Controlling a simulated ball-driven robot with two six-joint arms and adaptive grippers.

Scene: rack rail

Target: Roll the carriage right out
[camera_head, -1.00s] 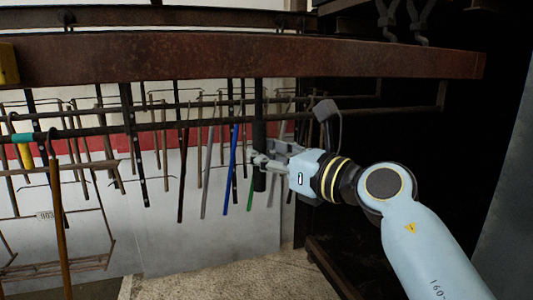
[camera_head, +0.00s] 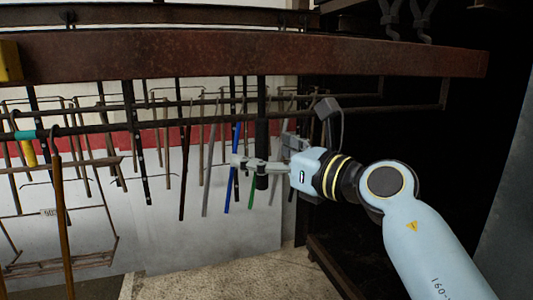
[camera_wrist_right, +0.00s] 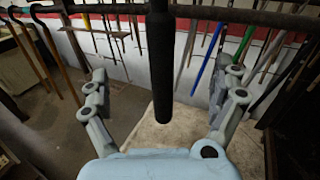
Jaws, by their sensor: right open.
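A black vertical handle (camera_head: 262,135) hangs below the rusty beam (camera_head: 250,56) in the head view. Its upper end is hidden behind the beam, and I cannot make out a carriage body. In the right wrist view the handle (camera_wrist_right: 161,55) hangs between the two widely spread fingers of the right gripper (camera_wrist_right: 165,85). Its lower end is free, and neither finger appears to touch it. My left gripper is not in view.
Thin dark rails (camera_head: 190,107) run behind the handle, with several hanging rods, including a blue one (camera_head: 230,155). A yellow block (camera_head: 9,62) sits at the beam's left end. A wire rack (camera_head: 65,262) hangs at lower left. Floor below the handle is clear.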

